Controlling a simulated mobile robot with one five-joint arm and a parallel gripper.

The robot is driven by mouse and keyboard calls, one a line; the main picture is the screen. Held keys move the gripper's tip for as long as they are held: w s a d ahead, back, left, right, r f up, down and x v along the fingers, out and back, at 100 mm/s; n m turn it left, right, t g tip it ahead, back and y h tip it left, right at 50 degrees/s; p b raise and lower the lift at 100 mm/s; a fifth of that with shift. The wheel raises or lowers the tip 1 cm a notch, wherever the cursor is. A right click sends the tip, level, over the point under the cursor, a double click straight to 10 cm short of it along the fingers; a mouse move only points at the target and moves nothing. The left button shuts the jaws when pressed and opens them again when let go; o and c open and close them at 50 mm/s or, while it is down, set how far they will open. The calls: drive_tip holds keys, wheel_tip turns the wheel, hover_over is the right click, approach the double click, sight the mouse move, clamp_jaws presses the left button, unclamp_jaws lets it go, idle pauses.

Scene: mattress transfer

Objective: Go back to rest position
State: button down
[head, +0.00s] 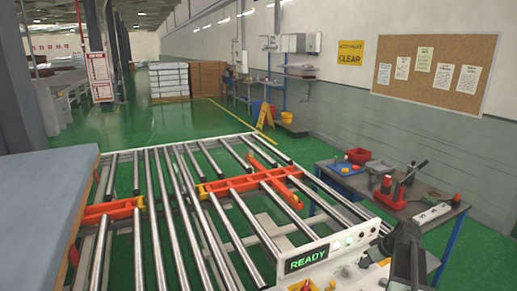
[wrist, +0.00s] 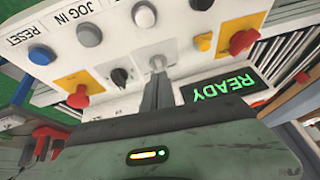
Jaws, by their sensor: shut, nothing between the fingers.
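In the wrist view my gripper (wrist: 157,82) is shut and empty, its narrow fingers together. The fingertips are in front of a white control panel (wrist: 110,65), beside a small silver switch (wrist: 157,62); whether they touch it I cannot tell. My dark arm (head: 405,255) shows at the lower right of the head view, by the panel end of the roller conveyor (head: 235,225). A green READY display (head: 307,258) is lit on the panel and also shows upside down in the wrist view (wrist: 222,86). A blue-grey mattress (head: 40,205) lies at the left.
The panel carries a blue button (wrist: 41,55), a grey button (wrist: 89,35), a white button (wrist: 144,14) and red knobs (wrist: 78,97). A grey workbench (head: 385,195) with tools and bins stands right of the conveyor. Open green floor (head: 130,125) lies beyond.

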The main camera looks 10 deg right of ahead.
drive_tip(key=a+g, duration=0.1)
drive_tip(key=a, duration=0.6)
drive_tip(key=a+f+g, duration=0.1)
drive_tip(key=a, duration=0.7)
drive_tip(key=a+f+m, duration=0.1)
drive_tip(key=a, duration=0.6)
drive_tip(key=shift+s+a+g+h, duration=0.3)
drive_tip(key=shift+s+a+g, duration=0.05)
drive_tip(key=shift+s+g, duration=0.05)
drive_tip(key=s+a+f+g+h+b, duration=0.1)
drive_tip(key=s+a+f+b, duration=0.1)
drive_tip(key=a, duration=0.4)
drive_tip(key=s+a+f+m+g+b, duration=0.1)
drive_tip(key=s+a+f+b, duration=0.1)
drive_tip(key=s+a, duration=0.3)
drive_tip(key=shift+a+f+h, duration=0.4)
drive_tip(key=shift+a+f, duration=0.15)
drive_tip(key=shift+a, duration=0.5)
